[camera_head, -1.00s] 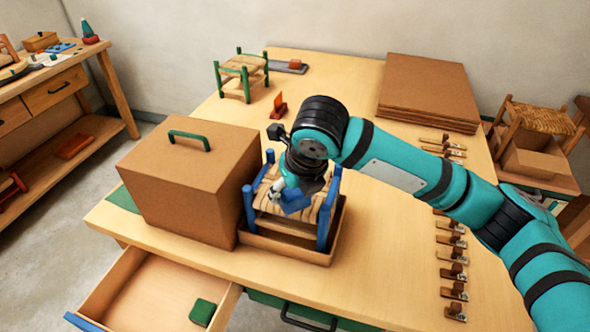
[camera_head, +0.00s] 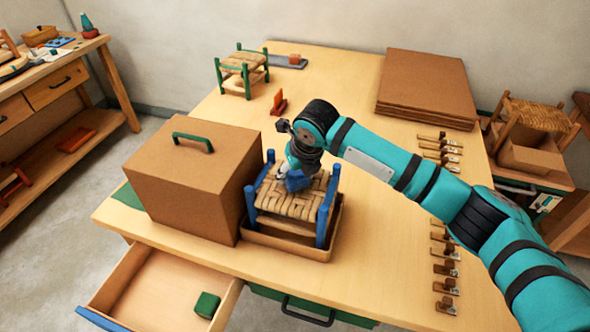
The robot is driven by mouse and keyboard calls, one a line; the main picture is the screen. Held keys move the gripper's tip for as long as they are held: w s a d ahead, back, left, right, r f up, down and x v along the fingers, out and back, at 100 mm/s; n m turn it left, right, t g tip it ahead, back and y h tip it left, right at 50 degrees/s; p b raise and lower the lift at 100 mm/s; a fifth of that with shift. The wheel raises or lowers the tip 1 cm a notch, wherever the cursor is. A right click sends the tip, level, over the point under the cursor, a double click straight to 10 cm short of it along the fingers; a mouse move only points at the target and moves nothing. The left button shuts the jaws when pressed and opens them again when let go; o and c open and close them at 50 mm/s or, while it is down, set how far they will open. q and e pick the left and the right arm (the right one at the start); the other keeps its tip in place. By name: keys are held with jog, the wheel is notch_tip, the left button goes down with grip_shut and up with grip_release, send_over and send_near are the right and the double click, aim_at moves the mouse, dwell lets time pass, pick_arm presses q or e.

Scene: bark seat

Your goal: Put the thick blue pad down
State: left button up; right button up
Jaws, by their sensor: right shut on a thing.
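The thick blue pad (camera_head: 297,181) is a small blue block under my right gripper (camera_head: 292,174), which is shut on it. The fingertips are partly hidden by the gripper body. The pad is over the rear part of the woven seat of a small blue-legged stool (camera_head: 290,198); I cannot tell if it touches the seat. The stool stands in a shallow brown tray (camera_head: 285,245) on the table. My left gripper is not in view.
A large brown box (camera_head: 190,185) with a green handle stands just left of the stool. A green-legged stool (camera_head: 243,70), a red holder (camera_head: 279,103) and stacked brown boards (camera_head: 422,85) are farther back. An open drawer (camera_head: 160,285) holds a green block (camera_head: 207,305). Clamps line the right edge.

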jog(key=shift+f, duration=0.15)
jog(key=o, duration=0.9)
jog(key=b+v, duration=0.2)
jog(key=v, duration=1)
jog(key=shift+a, duration=0.1)
